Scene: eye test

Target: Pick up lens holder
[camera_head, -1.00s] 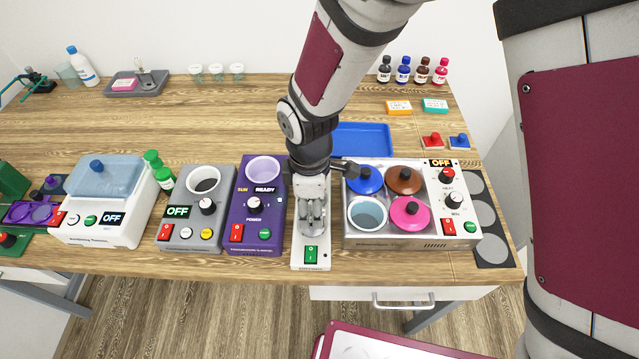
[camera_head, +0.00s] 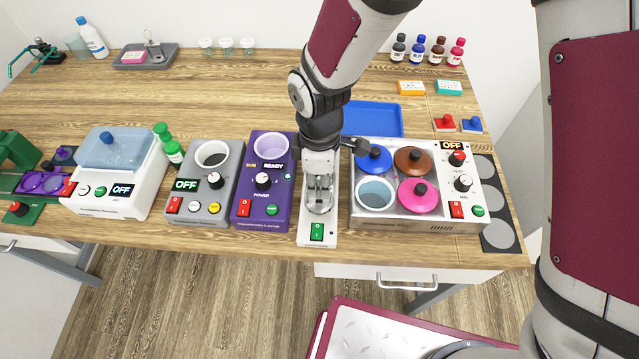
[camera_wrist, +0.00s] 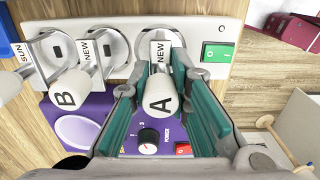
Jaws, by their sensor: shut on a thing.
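The white strip-shaped unit (camera_head: 317,240) stands between the purple and the silver units. In the wrist view, its panel (camera_wrist: 228,30) has round sockets in a row. A white holder marked A (camera_wrist: 161,98), with a NEW tag, stands at the socket nearest the green switch. My gripper (camera_wrist: 160,72) has its teal-padded fingers on both sides of this holder and is shut on it. In the head view my gripper (camera_head: 319,190) points down over the white unit. I cannot tell whether the holder is lifted clear of its socket.
A similar holder marked B (camera_wrist: 67,92) stands close beside, with another partly in view at the left edge. The purple unit (camera_head: 262,212) is close left, the silver unit with colored lids (camera_head: 400,222) close right. A blue tray (camera_head: 385,118) lies behind.

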